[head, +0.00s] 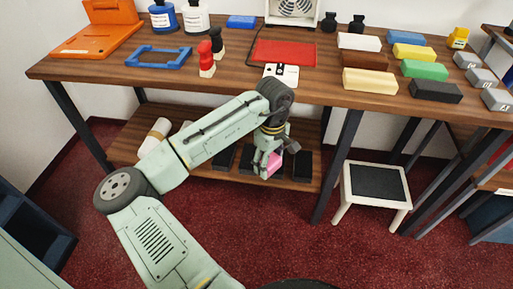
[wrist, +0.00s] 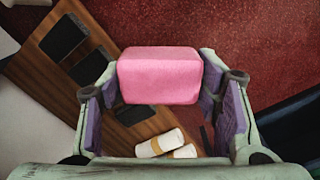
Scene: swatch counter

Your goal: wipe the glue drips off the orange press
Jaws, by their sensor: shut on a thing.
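The orange press (head: 100,30) stands at the left end of the wooden counter in the head view, with a flat base and a raised upright part. Small pale and dark marks show on its base, too small to tell whether they are glue drips. My gripper (head: 268,161) is low in front of the counter, below the top and near the lower shelf, well right of the press. It is shut on a pink block (wrist: 160,76), which looks like a sponge. The block also shows small in the head view (head: 275,165). The press is out of the wrist view.
The counter (head: 215,85) also holds a blue frame (head: 158,57), red and black stampers (head: 206,58), bottles (head: 163,16), a red mat (head: 284,52) and coloured blocks. The lower shelf bears white rolls (wrist: 160,144) and dark blocks. A stool (head: 373,184) stands at right.

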